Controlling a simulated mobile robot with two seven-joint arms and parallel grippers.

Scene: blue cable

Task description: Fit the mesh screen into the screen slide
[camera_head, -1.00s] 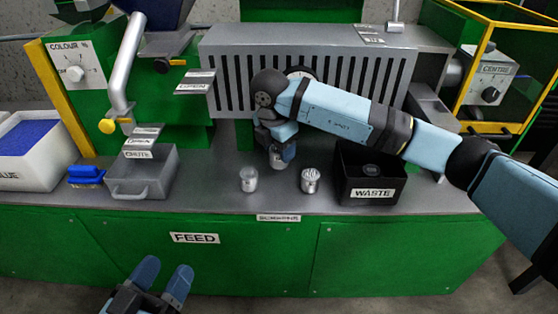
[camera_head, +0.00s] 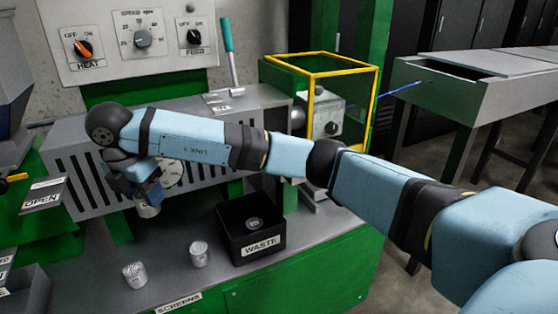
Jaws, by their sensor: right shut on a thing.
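My right gripper (camera_head: 146,196) is shut on a small silvery round piece (camera_head: 148,209), apparently a mesh screen. It holds it above the bench in front of the grey slotted housing. Two similar silvery pieces, one at the left (camera_head: 135,275) and one at the right (camera_head: 199,254), stand on the bench by the SCREENS label (camera_head: 178,302). The screen slide cannot be made out for certain; my right arm covers part of the housing. My left gripper is out of view.
A black WASTE bin (camera_head: 265,245) with a round piece (camera_head: 254,223) inside stands right of the screens. A round dial (camera_head: 172,176) is partly hidden behind my right gripper. An OPEN plate (camera_head: 44,195) juts out at left. A yellow-framed guard (camera_head: 345,70) stands behind my arm.

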